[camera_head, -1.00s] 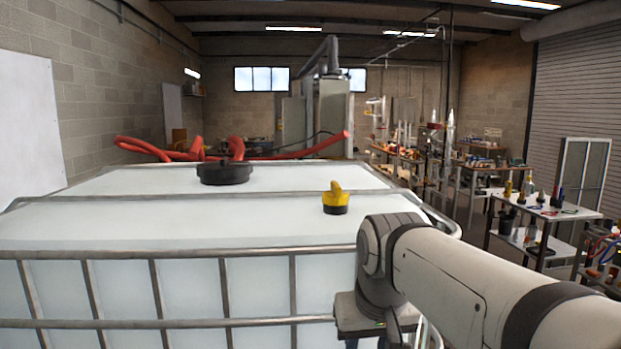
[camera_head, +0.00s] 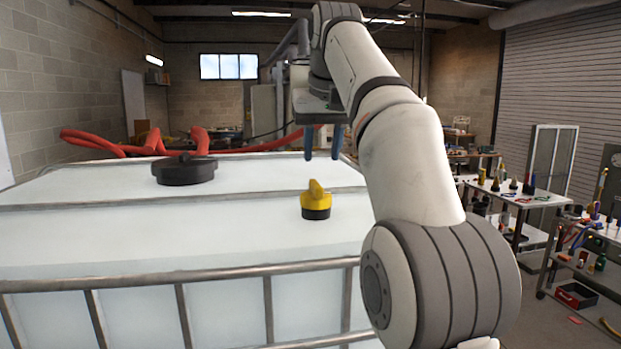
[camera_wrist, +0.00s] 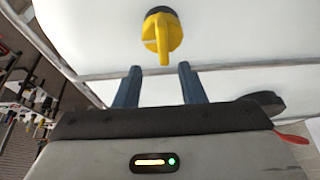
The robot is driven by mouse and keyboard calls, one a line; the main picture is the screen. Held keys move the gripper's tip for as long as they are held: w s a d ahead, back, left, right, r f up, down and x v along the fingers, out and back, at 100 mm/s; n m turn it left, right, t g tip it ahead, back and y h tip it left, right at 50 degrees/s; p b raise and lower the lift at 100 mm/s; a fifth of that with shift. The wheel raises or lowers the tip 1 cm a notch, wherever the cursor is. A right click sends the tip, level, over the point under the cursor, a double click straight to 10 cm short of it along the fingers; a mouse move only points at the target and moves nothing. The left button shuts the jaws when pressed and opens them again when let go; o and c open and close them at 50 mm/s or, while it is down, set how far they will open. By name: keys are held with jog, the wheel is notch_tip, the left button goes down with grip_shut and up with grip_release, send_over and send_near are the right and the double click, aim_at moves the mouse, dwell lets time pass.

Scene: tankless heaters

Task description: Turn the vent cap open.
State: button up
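The vent cap (camera_head: 316,200) is yellow with a raised handle and a black base. It stands on top of the white caged tank (camera_head: 90,232), right of centre. In the wrist view the cap (camera_wrist: 162,34) lies beyond the fingertips, roughly in line with the gap between them, its handle pointing toward the gripper. My gripper (camera_head: 323,157) is above the tank with two blue fingers pointing down, higher than the cap and apart from it. In the wrist view my gripper (camera_wrist: 158,69) has its fingers spread with nothing between them.
A large black lid (camera_head: 184,170) sits on the tank to the left. Red hoses (camera_head: 130,148) lie behind it. A metal rail (camera_head: 180,276) runs along the tank's front edge. A table with tools (camera_head: 515,195) stands to the right. The tank top around the cap is clear.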

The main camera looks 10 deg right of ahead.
aim_at(316, 183)
jog(key=x, duration=0.2)
jog(key=b+x, duration=0.1)
jog(key=x, duration=0.4)
jog(key=shift+a+f+b, duration=0.1)
jog(key=shift+a+b, duration=0.15)
jog(key=shift+b, duration=0.15)
grip_shut()
